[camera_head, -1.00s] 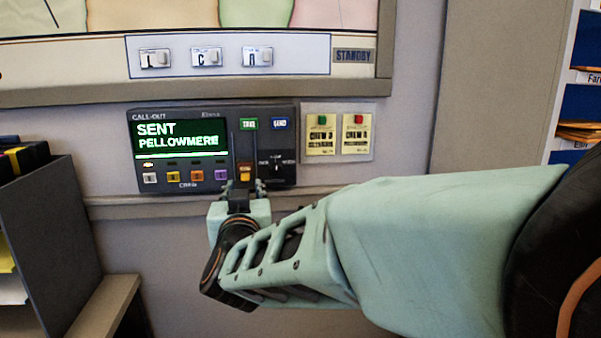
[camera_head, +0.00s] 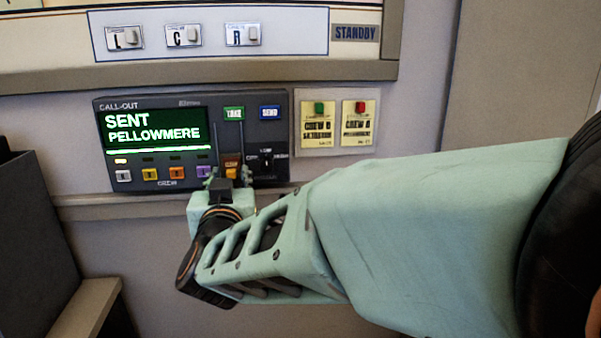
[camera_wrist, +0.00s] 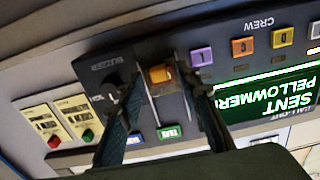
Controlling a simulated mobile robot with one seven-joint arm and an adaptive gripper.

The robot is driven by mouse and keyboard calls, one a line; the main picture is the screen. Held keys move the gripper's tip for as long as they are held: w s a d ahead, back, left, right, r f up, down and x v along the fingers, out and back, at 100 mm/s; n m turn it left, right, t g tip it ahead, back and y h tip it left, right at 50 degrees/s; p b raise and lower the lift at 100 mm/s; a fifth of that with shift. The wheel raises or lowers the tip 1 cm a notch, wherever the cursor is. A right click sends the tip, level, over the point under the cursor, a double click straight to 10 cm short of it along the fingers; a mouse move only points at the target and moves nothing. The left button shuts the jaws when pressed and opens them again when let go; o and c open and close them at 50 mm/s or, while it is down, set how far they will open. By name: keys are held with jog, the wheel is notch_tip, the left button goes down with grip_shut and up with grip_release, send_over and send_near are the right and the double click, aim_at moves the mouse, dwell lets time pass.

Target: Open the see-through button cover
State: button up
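The call-out panel (camera_head: 190,142) is a dark wall box whose green screen reads SENT PELLOWMERE. An orange button (camera_head: 232,160) sits at its lower middle; it also shows in the wrist view (camera_wrist: 157,73). A see-through cover (camera_wrist: 171,80) appears around this button in the wrist view; its edges are faint, and I cannot tell its exact angle. My gripper (camera_head: 228,176) is just in front of the panel's lower edge, at the orange button. In the wrist view my gripper (camera_wrist: 165,65) has its two fingers apart, one each side of the button, with nothing clearly held.
A dark knob (camera_wrist: 123,98) is close to one finger. Green and blue buttons (camera_head: 252,113) sit above the orange one, and coloured crew buttons (camera_head: 164,174) to its left. Two yellow crew cards (camera_head: 338,123) hang right. A ledge (camera_head: 90,207) runs below the panel.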

grip_shut()
dwell(0.3)
